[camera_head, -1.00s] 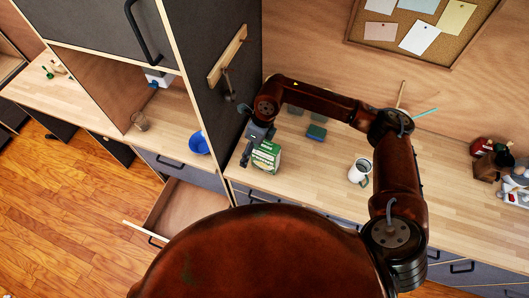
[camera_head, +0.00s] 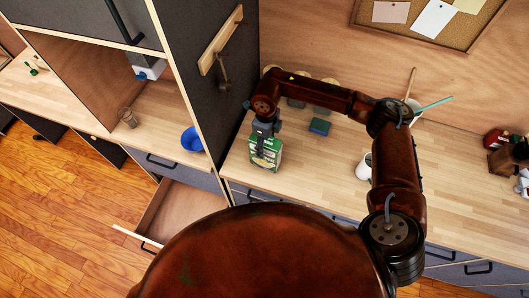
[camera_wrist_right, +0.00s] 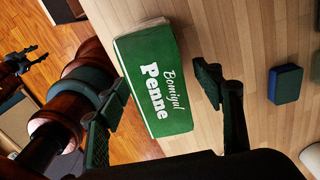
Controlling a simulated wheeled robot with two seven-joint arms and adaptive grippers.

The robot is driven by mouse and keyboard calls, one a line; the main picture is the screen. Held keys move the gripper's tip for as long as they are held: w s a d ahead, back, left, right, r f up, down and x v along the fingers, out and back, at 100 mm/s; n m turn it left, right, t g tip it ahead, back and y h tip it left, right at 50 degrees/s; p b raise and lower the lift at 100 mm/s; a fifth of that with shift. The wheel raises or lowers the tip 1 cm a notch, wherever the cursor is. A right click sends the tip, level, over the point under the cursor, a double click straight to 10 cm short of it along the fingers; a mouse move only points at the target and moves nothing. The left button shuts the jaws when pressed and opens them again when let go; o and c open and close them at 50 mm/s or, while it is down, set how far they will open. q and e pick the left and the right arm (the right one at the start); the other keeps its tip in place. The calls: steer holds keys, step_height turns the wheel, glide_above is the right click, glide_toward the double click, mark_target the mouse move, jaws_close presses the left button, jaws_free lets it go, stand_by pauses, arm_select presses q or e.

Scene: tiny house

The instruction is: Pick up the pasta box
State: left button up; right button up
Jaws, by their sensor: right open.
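The pasta box (camera_head: 266,155) is green and white and stands on the wooden counter near its left end. In the right wrist view the green box (camera_wrist_right: 156,82) shows the word Penne. My right gripper (camera_head: 262,142) is at the box in the head view, covering part of it. In the right wrist view my right gripper (camera_wrist_right: 164,98) is open, with one finger on each side of the box and a gap visible on the right. A dark gripper, seemingly my left gripper (camera_wrist_right: 24,62), shows small at the wrist view's left edge; its opening is unclear.
A tall dark cabinet side (camera_head: 215,85) stands left of the box. A blue sponge (camera_head: 319,126) and a white mug (camera_head: 363,167) are to the right on the counter. An open drawer (camera_head: 175,215) juts out at lower left. Bare counter lies between box and mug.

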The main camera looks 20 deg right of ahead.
steer(key=shift+a+f+p, duration=0.1)
steer(key=shift+f+p, duration=0.9)
steer(key=shift+f, duration=1.9)
steer(key=shift+c, duration=0.5)
steer(key=shift+w+r, duration=0.1)
jaws_close()
